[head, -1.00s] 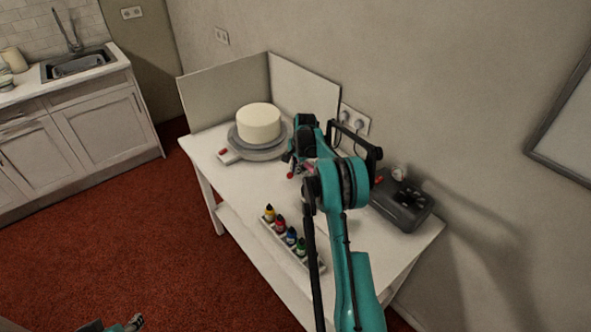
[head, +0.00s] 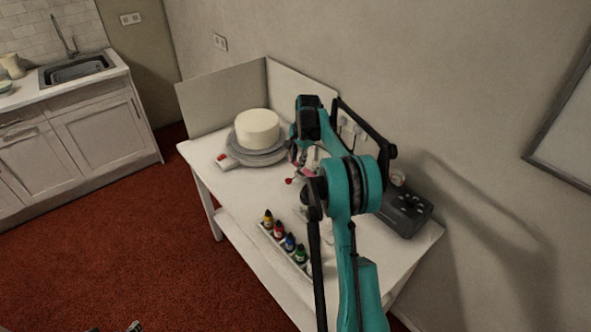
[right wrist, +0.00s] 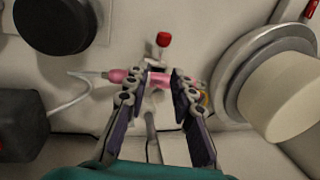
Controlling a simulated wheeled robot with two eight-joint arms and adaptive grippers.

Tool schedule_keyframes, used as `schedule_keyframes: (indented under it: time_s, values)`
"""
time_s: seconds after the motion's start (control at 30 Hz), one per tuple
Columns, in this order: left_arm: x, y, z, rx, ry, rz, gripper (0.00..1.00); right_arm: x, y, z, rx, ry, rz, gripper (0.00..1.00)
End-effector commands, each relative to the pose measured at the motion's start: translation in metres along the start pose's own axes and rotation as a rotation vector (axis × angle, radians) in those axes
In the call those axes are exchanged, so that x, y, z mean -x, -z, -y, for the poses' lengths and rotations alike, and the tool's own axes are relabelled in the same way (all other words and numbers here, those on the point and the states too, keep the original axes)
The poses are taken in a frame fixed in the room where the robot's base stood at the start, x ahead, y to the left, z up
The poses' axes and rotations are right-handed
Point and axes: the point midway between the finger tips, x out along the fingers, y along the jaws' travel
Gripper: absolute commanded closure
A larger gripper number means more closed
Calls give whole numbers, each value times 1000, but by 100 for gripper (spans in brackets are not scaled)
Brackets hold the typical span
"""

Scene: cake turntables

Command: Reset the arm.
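My right gripper (right wrist: 157,77) is open in the right wrist view, with a clear gap between its fingers. A pink airbrush-like tool (right wrist: 156,79) lies beyond the fingertips and shows between them; nothing looks gripped. In the head view my right gripper (head: 303,162) hangs over the white table, right of the cake, partly hidden by my arm. Only a sliver of my left gripper (head: 135,326) shows at the bottom edge, too little to tell its state.
A white cake (head: 257,129) stands on a grey turntable (head: 262,157) at the table's back left. Several color bottles (head: 290,242) stand in a rack at the front edge. A dark machine (head: 406,210) stands at the right. Panels and a wall bound the back.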

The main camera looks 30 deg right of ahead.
Motion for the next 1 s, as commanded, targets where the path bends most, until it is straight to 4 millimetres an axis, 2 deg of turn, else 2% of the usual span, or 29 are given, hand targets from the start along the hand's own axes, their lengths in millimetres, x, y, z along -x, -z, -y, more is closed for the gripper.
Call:
schedule_keyframes:
  time_s: [0.1, 0.2, 0.77, 0.87, 1.0]
  values:
    - [0, 0, 0, 0, 0, 0, 51, 14, 0, 0, 0, 0, 0, 76]
    - [0, 0, 0, 0, 0, 0, 51, 19, 0, 0, -1, 0, 0, 76]
    - [0, 0, 0, 0, 0, 0, 51, 22, -1, 0, 4, 1, -1, 76]
    - [0, 0, 0, 0, 0, 0, 51, 33, -12, -1, 39, 8, -6, 76]
    - [0, 0, 0, 0, 0, 0, 51, 69, -51, -8, 172, 37, -31, 76]
